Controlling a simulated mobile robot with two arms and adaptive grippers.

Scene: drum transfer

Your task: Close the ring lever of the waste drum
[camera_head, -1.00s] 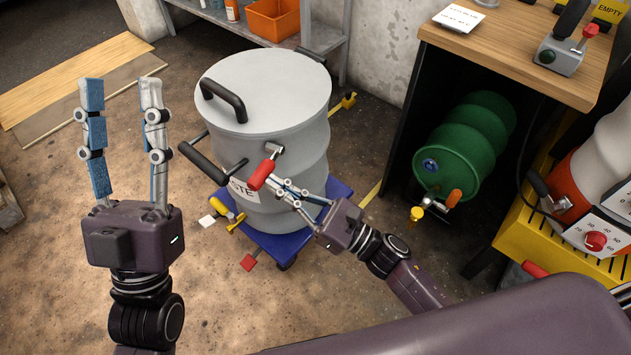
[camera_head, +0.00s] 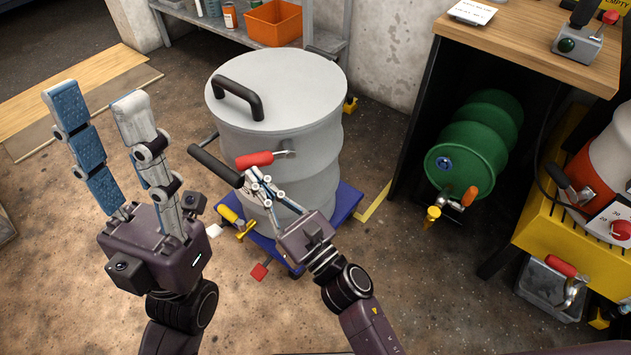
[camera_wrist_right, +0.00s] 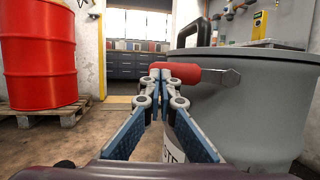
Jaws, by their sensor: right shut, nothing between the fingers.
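The grey waste drum (camera_head: 290,130) stands upright on a blue dolly (camera_head: 345,203). Its lid (camera_head: 290,80) has a black handle. The red-gripped ring lever (camera_head: 254,160) sits on the drum's near side just below the rim, roughly level and angled out to the left from its metal pivot. My right gripper (camera_head: 249,180) is shut and empty, its fingertips just below the red grip. In the right wrist view the joined fingertips (camera_wrist_right: 160,72) overlap the left end of the red lever (camera_wrist_right: 190,73); contact is unclear. My left gripper (camera_head: 97,102) is open and empty, left of the drum.
A black push handle (camera_head: 214,165) juts out left of the drum, close to my right fingers. A green drum (camera_head: 470,150) lies under the workbench (camera_head: 545,50) at right. A yellow stand (camera_head: 560,240) is at far right. A red drum (camera_wrist_right: 38,55) stands on a pallet.

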